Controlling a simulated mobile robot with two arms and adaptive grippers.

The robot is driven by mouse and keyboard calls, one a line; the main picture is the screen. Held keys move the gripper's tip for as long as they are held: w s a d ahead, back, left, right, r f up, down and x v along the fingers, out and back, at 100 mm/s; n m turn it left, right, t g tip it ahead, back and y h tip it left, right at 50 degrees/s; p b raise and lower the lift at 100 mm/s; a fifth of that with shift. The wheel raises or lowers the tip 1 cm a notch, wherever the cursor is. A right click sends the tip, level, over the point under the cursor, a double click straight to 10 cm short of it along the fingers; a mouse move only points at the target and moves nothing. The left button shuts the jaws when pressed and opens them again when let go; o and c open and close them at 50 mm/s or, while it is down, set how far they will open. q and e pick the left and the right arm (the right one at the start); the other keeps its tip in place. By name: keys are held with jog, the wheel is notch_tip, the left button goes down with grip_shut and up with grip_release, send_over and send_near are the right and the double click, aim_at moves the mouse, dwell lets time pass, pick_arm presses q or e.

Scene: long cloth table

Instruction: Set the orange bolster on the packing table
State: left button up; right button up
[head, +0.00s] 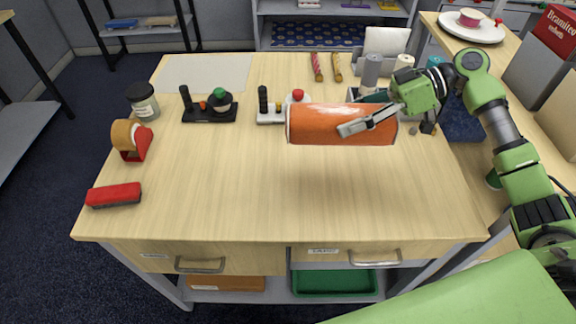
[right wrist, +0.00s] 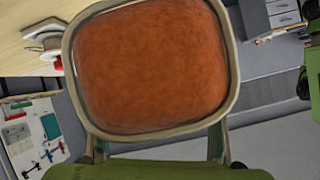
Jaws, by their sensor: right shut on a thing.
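The orange bolster (head: 310,124) is a thick cylinder lying sideways over the back right half of the packing table (head: 230,190). My right gripper (head: 366,122) is shut on its right part, with one grey finger across its near side. The bolster seems held above the tabletop, but the gap is hard to judge. In the right wrist view the bolster's orange surface (right wrist: 155,65) fills the middle, framed by a pale rim. It hides part of the table's back right. My left gripper is not in view.
A dark blue item (head: 462,120) lies at the right edge. The table's front and middle are clear.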

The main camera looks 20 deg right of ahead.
aim_at(320, 135)
jog(key=a, duration=0.2)
jog(key=a+f+p, duration=0.1)
jog(key=a, duration=0.1)
jog(key=s+a+f+p, duration=0.1)
jog(key=a, duration=0.2)
jog(key=shift+f, duration=0.15)
jog(key=a+f+p, duration=0.1)
jog(key=a+f, duration=0.1)
jog(key=a+f+p, duration=0.1)
jog(key=a+f, duration=0.1)
jog(key=f, duration=0.1)
jog(key=shift+a+f, duration=0.3)
jog(key=shift+f, duration=0.05)
jog(key=f+p, duration=0.1)
jog(key=f, duration=0.1)
jog(key=a+f, duration=0.1)
jog(key=shift+f+p, duration=0.35)
jog(key=shift+p, duration=0.05)
jog(key=shift+s+f, duration=0.1)
jog(key=shift+f, duration=0.15)
jog(key=o, duration=1.3)
jog(key=shift+c, duration=0.2)
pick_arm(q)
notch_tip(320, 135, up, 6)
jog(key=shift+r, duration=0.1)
pick_arm(e)
jog(key=shift+d, duration=0.1)
